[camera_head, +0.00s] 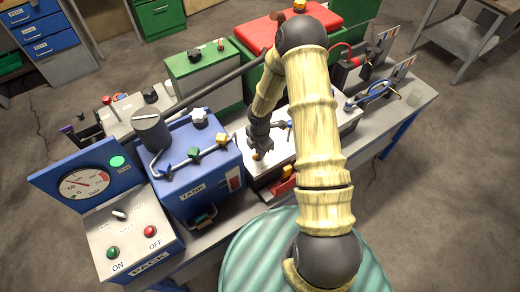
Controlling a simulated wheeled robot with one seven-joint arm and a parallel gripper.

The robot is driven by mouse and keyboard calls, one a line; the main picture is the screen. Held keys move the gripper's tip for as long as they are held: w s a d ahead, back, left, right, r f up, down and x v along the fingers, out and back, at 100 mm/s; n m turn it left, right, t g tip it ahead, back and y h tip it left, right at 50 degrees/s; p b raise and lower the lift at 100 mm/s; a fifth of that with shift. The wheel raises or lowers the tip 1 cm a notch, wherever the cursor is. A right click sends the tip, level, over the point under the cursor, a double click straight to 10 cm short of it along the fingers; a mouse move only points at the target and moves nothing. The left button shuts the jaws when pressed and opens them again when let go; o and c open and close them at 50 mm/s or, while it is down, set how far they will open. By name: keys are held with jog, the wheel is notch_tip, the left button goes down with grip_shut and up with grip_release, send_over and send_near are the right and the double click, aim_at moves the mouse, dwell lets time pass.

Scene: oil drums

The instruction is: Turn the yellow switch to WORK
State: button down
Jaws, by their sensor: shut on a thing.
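The yellow switch (257,157) shows as a small yellow bit on the white top of a low box (280,160) in the middle of the bench. My gripper (260,150) comes down over it from above and is shut on it. The fingers hide most of the switch. Its pointing direction and any WORK label cannot be made out.
Left of my gripper stands a blue TANK box (195,170) with yellow and green valve handles. A control box (132,235) with ON and OFF buttons is at the front left. A green box (203,75) and a red-topped box (312,28) stand behind.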

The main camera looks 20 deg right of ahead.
jog(key=shift+a, duration=0.1)
dwell(0.3)
jog(key=c, duration=1.5)
grip_release()
notch_tip(320, 180, up, 18)
jog(key=shift+f+b, duration=0.25)
jog(key=shift+b, duration=0.35)
jog(key=s+r+m+t, duration=0.1)
jog(key=s+r+m, duration=0.2)
jog(key=s+m, duration=0.2)
jog(key=s+r+m, duration=0.3)
jog(key=s+m, duration=0.2)
jog(key=m, duration=0.4)
jog(key=s+r+m+t, duration=0.1)
jog(key=s+r+m, duration=0.2)
jog(key=s+m, duration=0.2)
jog(key=shift+s+r+m+t, duration=0.15)
jog(key=shift+m+t, duration=0.15)
jog(key=shift+m, duration=1)
